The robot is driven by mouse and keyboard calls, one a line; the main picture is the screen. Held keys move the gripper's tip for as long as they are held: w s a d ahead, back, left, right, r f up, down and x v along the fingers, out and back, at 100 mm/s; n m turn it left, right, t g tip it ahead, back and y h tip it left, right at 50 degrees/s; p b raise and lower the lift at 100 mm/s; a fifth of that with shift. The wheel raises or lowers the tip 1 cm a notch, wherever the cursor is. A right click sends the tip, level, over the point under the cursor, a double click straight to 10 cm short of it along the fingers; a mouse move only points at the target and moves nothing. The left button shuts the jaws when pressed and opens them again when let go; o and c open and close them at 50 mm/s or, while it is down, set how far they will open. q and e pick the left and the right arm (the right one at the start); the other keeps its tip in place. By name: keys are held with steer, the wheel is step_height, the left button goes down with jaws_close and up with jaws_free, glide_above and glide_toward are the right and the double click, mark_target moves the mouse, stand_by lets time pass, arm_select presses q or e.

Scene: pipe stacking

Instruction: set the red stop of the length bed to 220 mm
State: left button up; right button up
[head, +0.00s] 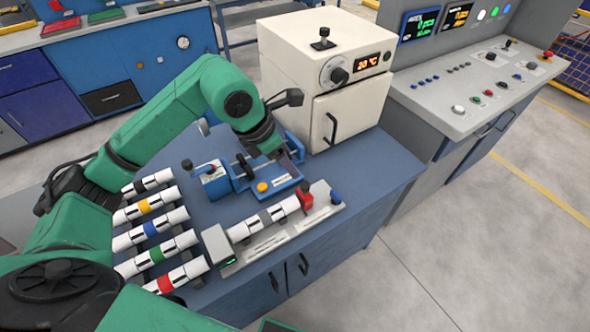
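The length bed (262,249) is a grey rail along the table's front right, with a small green-lit display at its left end and a blue knob at its right end. Its red stop (305,196) stands near the right end. A white pipe with a grey band (264,217) lies on the bed, its right end close to the stop; I cannot tell if they touch. The scale reading is too small to read. My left gripper (286,153) is behind the bed, over the blue clamp fixture, apart from the red stop; its fingers are not clear. My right gripper is out of view.
The blue clamp fixture (222,185) with a yellow button stands behind the bed. Several white pipes with coloured bands (150,228) lie on a rack at left. A cream oven (325,70) stands at the back. The blue table top (375,170) is clear at right.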

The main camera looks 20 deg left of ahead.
mark_target(306, 184)
arm_select(q)
steer(key=p+x, duration=0.3)
steer(key=x, duration=1)
steer(key=shift+w+d+f, duration=0.1)
steer(key=shift+f, duration=0.15)
steer(key=shift+w+d+f, duration=0.15)
steer(key=shift+w+f, duration=0.05)
steer(key=shift+f, duration=0.25)
jaws_close()
steer(key=shift+r, duration=0.1)
steer(key=shift+w+b, duration=0.15)
steer(key=shift+b, duration=0.55)
jaws_free()
